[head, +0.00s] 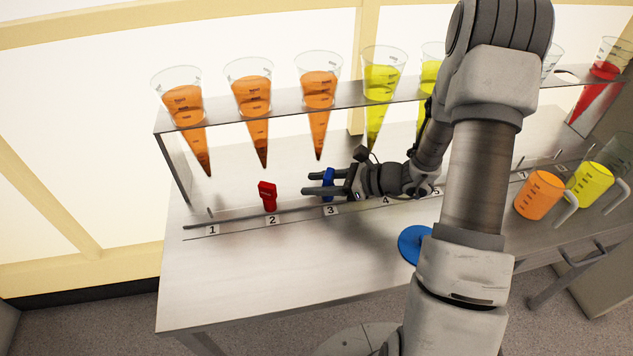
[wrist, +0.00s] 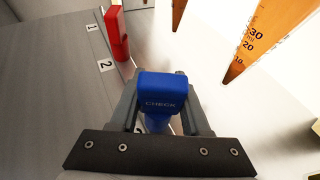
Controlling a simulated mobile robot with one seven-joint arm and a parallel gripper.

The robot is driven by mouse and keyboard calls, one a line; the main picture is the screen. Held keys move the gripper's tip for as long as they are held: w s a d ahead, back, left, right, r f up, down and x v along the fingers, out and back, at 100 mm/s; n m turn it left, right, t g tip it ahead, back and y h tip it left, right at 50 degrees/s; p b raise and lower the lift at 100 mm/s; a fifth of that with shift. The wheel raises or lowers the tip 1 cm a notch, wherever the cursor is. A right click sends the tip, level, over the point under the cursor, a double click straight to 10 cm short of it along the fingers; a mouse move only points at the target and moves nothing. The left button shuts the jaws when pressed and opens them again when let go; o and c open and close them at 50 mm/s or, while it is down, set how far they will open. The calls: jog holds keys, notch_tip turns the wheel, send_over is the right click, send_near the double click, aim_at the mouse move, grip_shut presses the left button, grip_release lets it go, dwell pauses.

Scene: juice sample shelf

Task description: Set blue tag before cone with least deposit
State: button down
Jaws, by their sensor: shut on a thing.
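My gripper (head: 309,183) is shut on the blue tag (head: 329,177), at the number 3 mark on the bench. In the wrist view the blue tag (wrist: 162,103) shows the word CHECK between my fingers. I cannot tell whether its foot touches the bench rail. Three cones of orange juice (head: 182,104) (head: 251,98) (head: 319,90) hang in the rack above marks 1, 2 and 3. A yellow cone (head: 382,82) hangs right of them, with another yellow one partly behind my arm. A red cone (head: 600,75) is at the far right. Deposit levels in the tips are too small to tell.
A red tag (head: 268,196) stands at mark 2, left of my gripper. A blue disc (head: 411,244) lies on the bench, partly behind my arm. An orange jug (head: 539,194) and a yellow jug (head: 590,184) stand at the right. The front left of the bench is clear.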

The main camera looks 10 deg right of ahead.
jog(key=shift+c, duration=1.5)
grip_release()
jog(key=p+v, duration=0.3)
jog(key=v, duration=1.4)
jog(key=shift+d, duration=0.15)
jog(key=s+a+r+n+g+h, duration=0.2)
jog(key=s+a+r+n+h, duration=0.2)
jog(key=a+r+n, duration=0.5)
jog(key=s+a+r+n+g+h, duration=0.2)
jog(key=s+a+r+n+h, duration=0.25)
jog(key=a+r+n, duration=0.5)
jog(key=s+d+r+n+t+h, duration=0.2)
jog(key=s+d+n+t+h, duration=0.15)
jog(key=s+d+n, duration=0.3)
notch_tip(320, 180, up, 13)
jog(key=w+m+p, duration=0.1)
jog(key=p, duration=1.2)
jog(key=shift+d+f+g+p, duration=0.2)
jog(key=shift+g+p, duration=0.1)
jog(key=shift+g, duration=0.05)
